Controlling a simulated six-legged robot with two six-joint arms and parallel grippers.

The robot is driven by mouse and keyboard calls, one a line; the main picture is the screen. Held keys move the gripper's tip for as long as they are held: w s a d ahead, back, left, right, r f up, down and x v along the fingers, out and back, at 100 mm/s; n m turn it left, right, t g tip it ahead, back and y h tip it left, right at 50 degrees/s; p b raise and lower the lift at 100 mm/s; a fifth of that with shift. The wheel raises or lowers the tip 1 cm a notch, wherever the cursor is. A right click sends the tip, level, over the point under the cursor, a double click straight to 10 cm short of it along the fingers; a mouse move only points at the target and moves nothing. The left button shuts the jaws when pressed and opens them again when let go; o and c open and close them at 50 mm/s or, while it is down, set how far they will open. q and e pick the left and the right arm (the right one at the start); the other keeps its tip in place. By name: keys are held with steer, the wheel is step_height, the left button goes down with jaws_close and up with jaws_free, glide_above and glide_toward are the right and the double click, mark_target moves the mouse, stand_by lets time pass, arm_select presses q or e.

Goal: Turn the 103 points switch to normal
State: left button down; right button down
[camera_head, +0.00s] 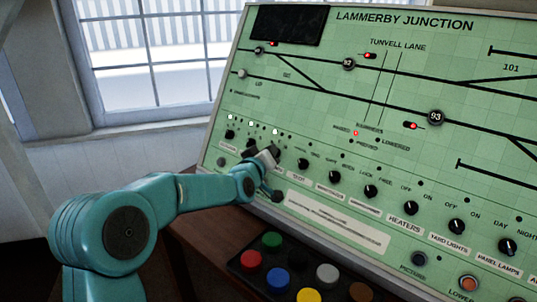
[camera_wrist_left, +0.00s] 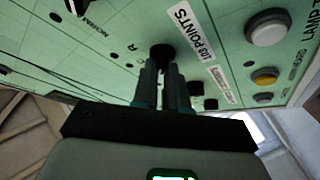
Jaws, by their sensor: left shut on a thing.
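The 103 points switch is a black rotary knob (camera_wrist_left: 162,54) on the green panel. Its white label (camera_wrist_left: 192,32), reading 103 POINTS, is beside it in the left wrist view. My left gripper (camera_wrist_left: 165,72) is shut on the knob, with a finger on each side of it. The fingers hide part of the knob, so its pointer direction cannot be told. In the head view my left gripper (camera_head: 268,156) is at the lower left of the panel and covers the switch. My right gripper is in neither view.
The tilted panel (camera_head: 300,120) carries a row of other black knobs, including one close by (camera_head: 303,164) to the right. Colored buttons (camera_head: 272,240) sit on a dark box below. A window (camera_head: 150,50) is at the back left.

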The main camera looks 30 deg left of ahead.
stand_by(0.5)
arm_select(q)
steer(key=c, duration=1.2)
jaws_free()
steer(key=shift+o, duration=0.2)
steer(key=v, duration=1.6)
steer(key=shift+b, duration=0.4)
steer(key=shift+s+d+r, duration=0.1)
steer(key=shift+s+r, duration=0.05)
steer(key=shift+r, duration=0.15)
